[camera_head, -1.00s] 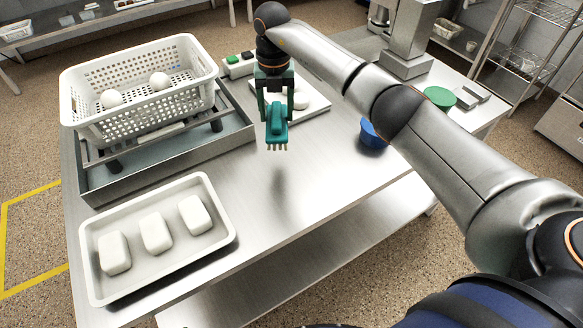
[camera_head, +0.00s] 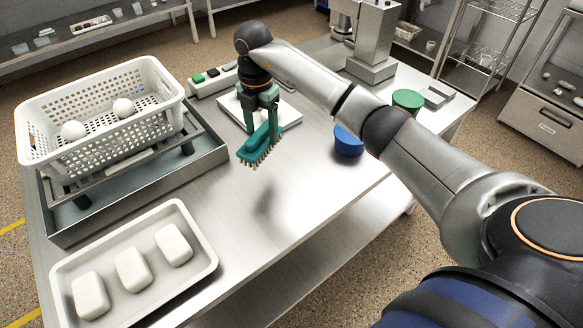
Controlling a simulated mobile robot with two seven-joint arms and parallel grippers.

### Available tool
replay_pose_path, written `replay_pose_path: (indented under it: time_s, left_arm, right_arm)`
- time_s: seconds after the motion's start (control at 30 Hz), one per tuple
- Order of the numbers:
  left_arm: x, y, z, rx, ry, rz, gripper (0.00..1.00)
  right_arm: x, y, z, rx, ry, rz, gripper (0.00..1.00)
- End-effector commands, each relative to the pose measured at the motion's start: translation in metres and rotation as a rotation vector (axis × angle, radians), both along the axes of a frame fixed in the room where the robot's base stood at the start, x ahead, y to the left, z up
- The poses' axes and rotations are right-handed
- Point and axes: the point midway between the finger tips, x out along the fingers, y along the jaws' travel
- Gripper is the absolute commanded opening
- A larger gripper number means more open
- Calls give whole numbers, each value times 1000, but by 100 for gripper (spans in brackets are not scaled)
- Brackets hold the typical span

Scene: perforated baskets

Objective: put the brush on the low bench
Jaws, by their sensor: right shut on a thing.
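My right gripper (camera_head: 261,108) is shut on the green brush (camera_head: 258,147) and holds it above the steel table (camera_head: 305,190), with the bristles facing down. A shadow lies on the tabletop below and the brush is clear of the surface. A bench (camera_head: 100,27) with small items on it stands at the back left, beyond the table. I cannot tell for sure whether it is the low bench. My left gripper is not in view.
A white perforated basket (camera_head: 40,135) with two white balls sits in a rack at the left. A white tray (camera_head: 62,270) holds three white blocks. A blue bowl (camera_head: 348,146) and a green round thing (camera_head: 407,99) stand at the right. The table's front middle is clear.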

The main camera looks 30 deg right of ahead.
Motion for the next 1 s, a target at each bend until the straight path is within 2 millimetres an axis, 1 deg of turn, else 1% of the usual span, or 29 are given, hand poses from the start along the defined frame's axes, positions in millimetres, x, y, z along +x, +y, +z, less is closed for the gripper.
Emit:
replay_pose_path:
  time_s: [0.03, 0.17, 0.2, 0.3, 0.4, 0.5, 0.67, 0.73, 0.9, 1.0]
  left_arm:
    - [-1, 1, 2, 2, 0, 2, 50]
    - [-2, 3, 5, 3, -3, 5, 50]
    - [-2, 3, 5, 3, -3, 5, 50]
    - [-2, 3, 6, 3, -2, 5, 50]
    - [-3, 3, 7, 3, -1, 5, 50]
    - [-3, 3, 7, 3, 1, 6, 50]
    - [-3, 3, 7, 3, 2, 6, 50]
    - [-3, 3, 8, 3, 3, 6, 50]
    - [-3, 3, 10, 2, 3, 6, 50]
    - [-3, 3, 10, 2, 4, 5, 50]
  right_arm:
    - [-8, -5, -3, -2, 1, 1, 2]
    - [-30, -18, -15, -3, 3, 0, 2]
    - [-35, -20, -25, -1, 5, 0, 2]
    - [-47, -28, -42, -2, 4, 0, 2]
    - [-56, -33, -55, -1, 3, 1, 2]
    - [-61, -36, -62, 0, 0, 1, 2]
    - [-65, -39, -69, 0, 1, 1, 2]
    - [-69, -40, -75, -1, 2, 1, 2]
    - [-68, -39, -100, 0, 1, 1, 2]
    - [-67, -40, -102, 0, -2, 1, 2]
